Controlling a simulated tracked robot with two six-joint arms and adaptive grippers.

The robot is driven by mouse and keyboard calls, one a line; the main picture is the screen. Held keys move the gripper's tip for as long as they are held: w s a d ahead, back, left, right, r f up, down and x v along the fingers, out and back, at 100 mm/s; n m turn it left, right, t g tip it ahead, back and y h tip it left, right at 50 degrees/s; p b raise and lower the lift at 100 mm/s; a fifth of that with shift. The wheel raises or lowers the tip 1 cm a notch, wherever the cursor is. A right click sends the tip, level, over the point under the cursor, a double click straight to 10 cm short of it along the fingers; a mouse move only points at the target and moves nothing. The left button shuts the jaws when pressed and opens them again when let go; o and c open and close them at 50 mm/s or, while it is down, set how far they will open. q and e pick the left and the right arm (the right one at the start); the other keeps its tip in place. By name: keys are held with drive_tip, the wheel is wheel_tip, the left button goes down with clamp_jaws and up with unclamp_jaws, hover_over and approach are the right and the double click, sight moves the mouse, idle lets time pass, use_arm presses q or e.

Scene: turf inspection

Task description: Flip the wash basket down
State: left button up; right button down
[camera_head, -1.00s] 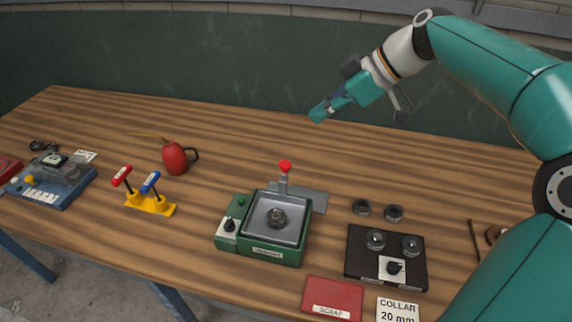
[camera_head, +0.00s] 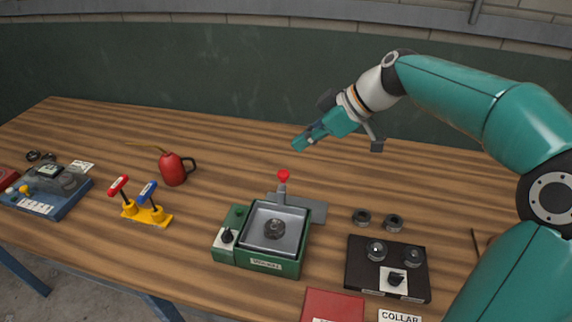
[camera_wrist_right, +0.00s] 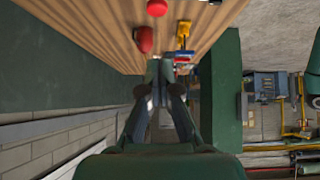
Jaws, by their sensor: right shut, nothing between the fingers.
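The wash unit is a green box (camera_head: 226,252) with a grey square basin (camera_head: 291,214) on the near middle of the bench. A dark ring-shaped collar (camera_head: 274,229) lies in the basin. A short upright lever with a red knob (camera_head: 284,176) stands at the basin's back edge. I cannot make out a separate basket. My right gripper (camera_head: 300,143) is shut and empty, in the air above and behind the red knob, apart from it. In the right wrist view its fingers (camera_wrist_right: 160,72) are together, with a red round knob (camera_wrist_right: 157,8) beyond them. My left gripper is out of view.
A red oil can (camera_head: 173,169) and a yellow stand (camera_head: 146,216) with red and blue handles are to the left. A black plate (camera_head: 360,281) with round parts, two loose rings (camera_head: 393,223) and a red scrap mat (camera_head: 331,306) are at right. The bench's back is clear.

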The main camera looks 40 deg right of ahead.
sight(288, 175)
drive_tip(key=x, duration=0.5)
drive_tip(key=shift+w+a+f+p, duration=0.1)
drive_tip(key=shift+a+f+p, duration=0.05)
drive_tip(key=shift+p, duration=0.25)
wheel_tip(288, 175, down, 2)
drive_tip(key=shift+f, duration=0.2)
drive_tip(key=shift+d+f, duration=0.25)
drive_tip(key=shift+f, duration=0.45)
drive_tip(key=shift+f, duration=0.1)
wheel_tip(288, 175, down, 5)
drive_tip(key=b, duration=0.5)
drive_tip(key=shift+a+b, duration=0.1)
drive_tip(key=shift+b, duration=0.3)
